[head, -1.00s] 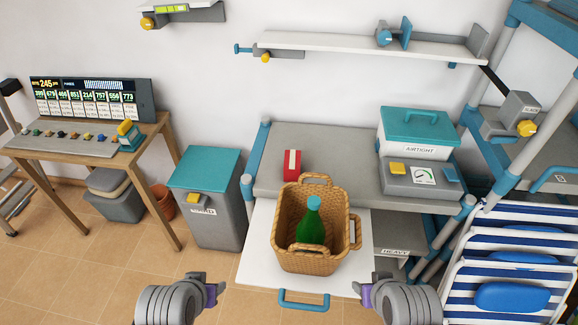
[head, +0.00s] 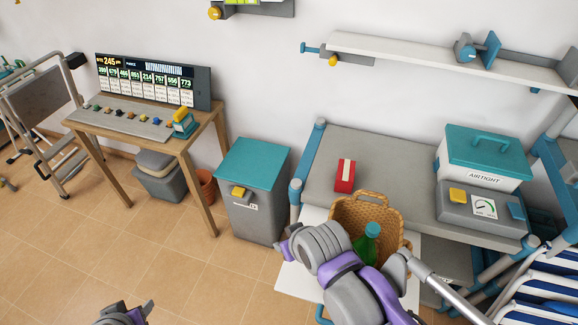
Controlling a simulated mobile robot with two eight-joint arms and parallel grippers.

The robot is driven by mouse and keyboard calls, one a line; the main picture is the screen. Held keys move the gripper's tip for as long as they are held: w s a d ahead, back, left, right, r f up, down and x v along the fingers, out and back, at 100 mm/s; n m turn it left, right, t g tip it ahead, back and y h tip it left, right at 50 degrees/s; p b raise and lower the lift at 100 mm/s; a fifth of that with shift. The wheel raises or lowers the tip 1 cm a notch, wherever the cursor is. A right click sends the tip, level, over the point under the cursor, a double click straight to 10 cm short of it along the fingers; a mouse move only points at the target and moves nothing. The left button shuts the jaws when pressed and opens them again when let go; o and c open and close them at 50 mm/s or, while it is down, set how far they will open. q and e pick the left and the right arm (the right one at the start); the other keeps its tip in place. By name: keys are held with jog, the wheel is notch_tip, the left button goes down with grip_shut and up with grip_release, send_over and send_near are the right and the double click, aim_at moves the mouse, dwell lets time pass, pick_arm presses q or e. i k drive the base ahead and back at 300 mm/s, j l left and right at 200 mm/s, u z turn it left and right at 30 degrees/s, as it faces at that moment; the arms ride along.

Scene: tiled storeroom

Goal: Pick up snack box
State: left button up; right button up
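A small red box with a white stripe (head: 344,175), which looks like the snack box, stands on the grey table top (head: 385,165), just behind the wicker basket. The basket (head: 345,212) holds a green bottle (head: 368,243) with a teal cap. My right gripper (head: 284,246) is in front of the table, left of the basket and apart from the red box. Its arm covers the lower part of the basket. My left gripper (head: 143,309) is low at the bottom edge, partly cut off, over the floor. I cannot make out either gripper's finger gap.
A teal-lidded airtight box (head: 485,155) sits on a grey device with a dial (head: 482,205) at the table's right. A teal-lidded bin (head: 252,190) stands left of the table. A wall shelf (head: 440,55) hangs above. Floor at the left is open.

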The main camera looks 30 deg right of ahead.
aim_at(346, 172)
jog(key=i+j, duration=0.2)
jog(key=i, duration=0.25)
jog(key=i+j+u, duration=0.15)
jog(key=i, duration=0.3)
jog(key=i+l+z, duration=0.1)
jog(key=z, duration=0.3)
jog(key=i+z, duration=0.25)
jog(key=z, duration=0.15)
jog(key=i+z, duration=0.2)
jog(key=z, duration=0.15)
jog(key=i+z, duration=0.15)
jog(key=z, duration=0.25)
jog(key=i+z, duration=0.3)
